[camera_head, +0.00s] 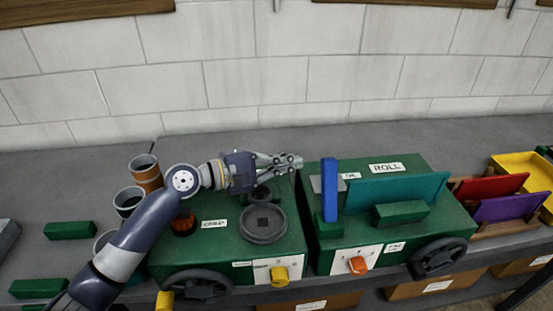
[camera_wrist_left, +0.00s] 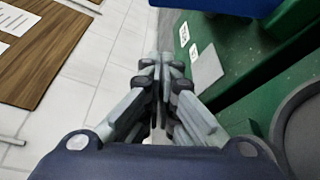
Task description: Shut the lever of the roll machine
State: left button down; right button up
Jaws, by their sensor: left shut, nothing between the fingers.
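The roll machine (camera_head: 415,228) is a green box with a ROLL label on top, right of the middle in the head view. A blue lever (camera_head: 330,188) stands upright at its left end, beside a small grey plate (camera_head: 316,183). My left gripper (camera_head: 297,161) is shut and empty, a little left of the lever and apart from it, above the gap between two green machines. In the left wrist view its fingers (camera_wrist_left: 160,75) are together, with a blue part, probably the lever (camera_wrist_left: 230,5), at the top edge. My right gripper is in neither view.
A second green machine (camera_head: 285,238) with a dark round dish (camera_head: 264,224) is under my left arm. A teal panel (camera_head: 400,198) stands on the roll machine. Red (camera_head: 490,187) and purple (camera_head: 510,206) sheets stand at right. Cans (camera_head: 146,172) stand at left. A block wall is behind.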

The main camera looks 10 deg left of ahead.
aim_at(329, 193)
pick_arm(q)
jog(key=d+p, duration=0.2)
jog(key=d, duration=0.1)
jog(key=d+r+p, duration=0.1)
jog(key=d, duration=0.1)
jog(key=shift+s+p, duration=0.3)
jog(key=shift+p, duration=0.1)
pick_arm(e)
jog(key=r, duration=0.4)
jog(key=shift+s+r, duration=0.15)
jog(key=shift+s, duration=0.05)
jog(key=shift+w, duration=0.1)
pick_arm(q)
jog(key=shift+s, duration=0.1)
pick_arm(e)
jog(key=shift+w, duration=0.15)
